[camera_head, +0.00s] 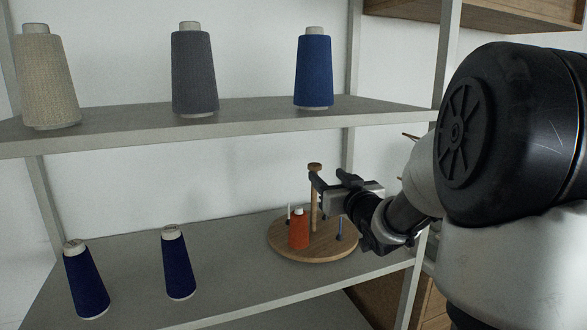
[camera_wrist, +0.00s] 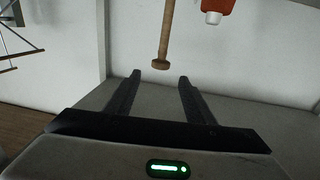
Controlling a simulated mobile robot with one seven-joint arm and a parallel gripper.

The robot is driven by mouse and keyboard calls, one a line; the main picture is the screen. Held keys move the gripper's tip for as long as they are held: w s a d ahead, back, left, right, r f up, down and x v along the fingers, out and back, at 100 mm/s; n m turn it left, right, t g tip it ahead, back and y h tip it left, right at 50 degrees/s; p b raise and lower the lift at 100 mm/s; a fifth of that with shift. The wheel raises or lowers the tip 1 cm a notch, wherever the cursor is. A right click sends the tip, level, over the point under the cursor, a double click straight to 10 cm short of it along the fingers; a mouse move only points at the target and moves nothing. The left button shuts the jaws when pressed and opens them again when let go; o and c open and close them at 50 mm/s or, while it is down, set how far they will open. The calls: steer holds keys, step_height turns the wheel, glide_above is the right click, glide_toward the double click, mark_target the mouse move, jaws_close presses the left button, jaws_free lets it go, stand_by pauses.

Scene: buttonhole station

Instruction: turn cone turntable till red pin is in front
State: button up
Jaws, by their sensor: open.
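The cone turntable (camera_head: 285,249) is a round wooden disc at the right of the lower shelf in the head view. A wooden post with a knob on top (camera_head: 314,166) rises from its middle. A white pin (camera_head: 289,212) is at the left and a blue pin (camera_head: 339,226) at the right. I see no red pin. My gripper (camera_head: 318,190) is open by the upper post. In the wrist view the post's knob (camera_wrist: 160,64) lies just past my open fingertips (camera_wrist: 160,77), in line with the gap; contact is unclear.
Two dark blue cones (camera_head: 86,282) (camera_head: 179,264) stand on the lower shelf (camera_head: 225,285) to the left. The upper shelf (camera_head: 260,112) carries cream (camera_head: 48,80), grey (camera_head: 194,75) and blue (camera_head: 313,72) cones above. Shelf uprights (camera_head: 411,280) stand close to my arm.

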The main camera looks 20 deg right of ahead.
mark_target(317, 167)
steer(key=w, duration=1)
steer(key=shift+d+b, duration=0.25)
steer(key=shift+b, duration=0.15)
jaws_close()
